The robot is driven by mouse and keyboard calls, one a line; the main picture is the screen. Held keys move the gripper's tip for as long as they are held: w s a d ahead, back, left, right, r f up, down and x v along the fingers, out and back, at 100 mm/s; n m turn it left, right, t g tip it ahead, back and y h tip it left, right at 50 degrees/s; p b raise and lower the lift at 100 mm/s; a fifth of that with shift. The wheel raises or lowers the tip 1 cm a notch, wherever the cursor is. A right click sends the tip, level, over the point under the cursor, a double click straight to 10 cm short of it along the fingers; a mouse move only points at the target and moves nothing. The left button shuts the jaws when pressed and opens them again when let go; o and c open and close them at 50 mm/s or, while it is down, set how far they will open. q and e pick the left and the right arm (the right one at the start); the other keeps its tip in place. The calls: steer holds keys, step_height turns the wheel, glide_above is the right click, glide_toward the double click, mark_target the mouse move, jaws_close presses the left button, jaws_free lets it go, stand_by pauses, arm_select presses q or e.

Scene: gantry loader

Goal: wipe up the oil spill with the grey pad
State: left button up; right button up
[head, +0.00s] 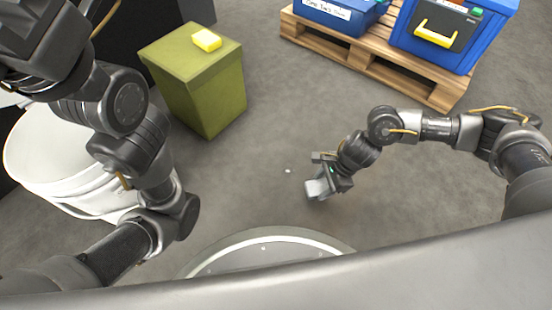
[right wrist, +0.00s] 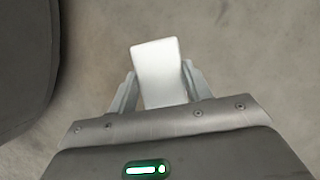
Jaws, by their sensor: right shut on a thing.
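The grey pad (head: 317,188) is a small pale grey block low over the floor in the middle of the head view. My right gripper (head: 322,182) is shut on it. In the right wrist view the pad (right wrist: 158,70) sticks out between the two fingers of the gripper (right wrist: 160,90). I cannot tell whether the pad touches the floor. I cannot make out a clear oil spill on the mottled grey floor. My left arm rises at the left of the head view, but its gripper fingers do not show.
An olive green bin (head: 205,90) with a yellow block (head: 207,40) on top stands at upper left. A white tub (head: 50,170) is partly behind my left arm. A wooden pallet (head: 385,70) carries blue cases (head: 485,45) at the upper right.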

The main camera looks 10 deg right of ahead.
steer(key=shift+r+p, duration=0.45)
steer(key=shift+r, duration=0.5)
steer(key=shift+r+p, duration=0.3)
steer(key=shift+r, duration=0.15)
